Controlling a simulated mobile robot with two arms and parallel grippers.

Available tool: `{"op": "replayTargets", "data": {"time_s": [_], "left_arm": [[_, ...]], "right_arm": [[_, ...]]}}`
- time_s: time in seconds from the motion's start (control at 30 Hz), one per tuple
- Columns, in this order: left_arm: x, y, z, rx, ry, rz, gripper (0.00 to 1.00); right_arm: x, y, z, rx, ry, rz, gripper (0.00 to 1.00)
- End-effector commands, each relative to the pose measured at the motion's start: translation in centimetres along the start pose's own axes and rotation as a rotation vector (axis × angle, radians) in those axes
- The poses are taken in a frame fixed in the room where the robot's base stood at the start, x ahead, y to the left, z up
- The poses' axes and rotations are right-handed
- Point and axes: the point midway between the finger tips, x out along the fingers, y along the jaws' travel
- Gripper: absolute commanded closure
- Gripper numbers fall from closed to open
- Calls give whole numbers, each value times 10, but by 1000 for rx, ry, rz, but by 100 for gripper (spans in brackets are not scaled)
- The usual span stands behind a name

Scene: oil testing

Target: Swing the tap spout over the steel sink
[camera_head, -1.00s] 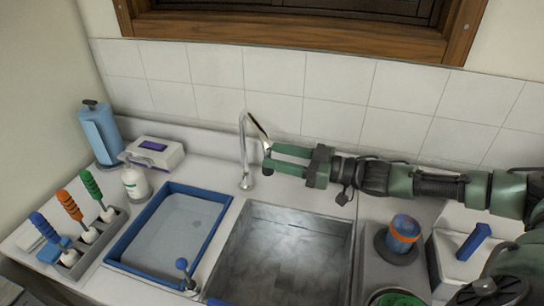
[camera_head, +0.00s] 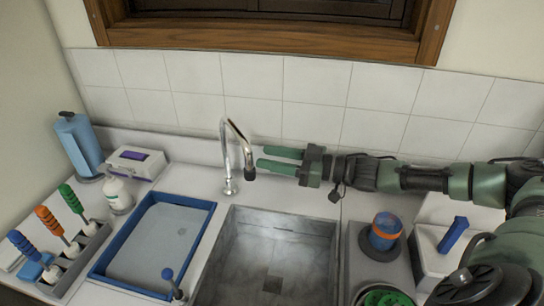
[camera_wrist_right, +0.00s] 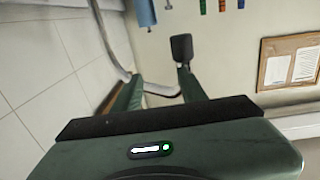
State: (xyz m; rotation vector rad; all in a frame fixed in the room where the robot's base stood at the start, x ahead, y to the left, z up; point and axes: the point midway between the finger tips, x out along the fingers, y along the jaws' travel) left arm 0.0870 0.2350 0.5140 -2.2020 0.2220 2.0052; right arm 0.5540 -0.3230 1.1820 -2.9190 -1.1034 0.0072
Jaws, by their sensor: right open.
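The chrome tap stands behind the steel sink (camera_head: 305,250), with its base on the counter. Its spout (camera_head: 237,134) bends forward and to the right, ending in a dark tip that shows near the sink's back edge. I cannot tell whether the tip is over the basin. My right gripper (camera_head: 262,157) is open and empty, its green fingertips just right of the spout tip. In the right wrist view, the spout's black tip (camera_wrist_right: 181,48) shows by the end of one finger of the gripper (camera_wrist_right: 161,74). My left gripper is not in view.
A blue-rimmed tray (camera_head: 207,232) lies left of the sink. A rack (camera_head: 77,256) of several coloured-handled tools stands further left. A blue-and-orange cup (camera_head: 384,232) and a white container (camera_head: 437,262) stand to the right. A tiled wall (camera_head: 310,110) rises close behind the tap.

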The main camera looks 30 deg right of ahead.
Motion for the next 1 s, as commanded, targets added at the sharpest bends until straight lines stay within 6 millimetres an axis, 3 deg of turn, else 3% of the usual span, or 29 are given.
{"op": "replayTargets", "data": {"time_s": [0.17,0.6,1.0], "left_arm": [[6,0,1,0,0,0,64],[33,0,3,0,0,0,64],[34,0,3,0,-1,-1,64]], "right_arm": [[-9,0,3,-2,-3,1,58],[-70,-1,2,-3,-5,1,58],[-78,-2,-1,-1,0,0,58]]}}
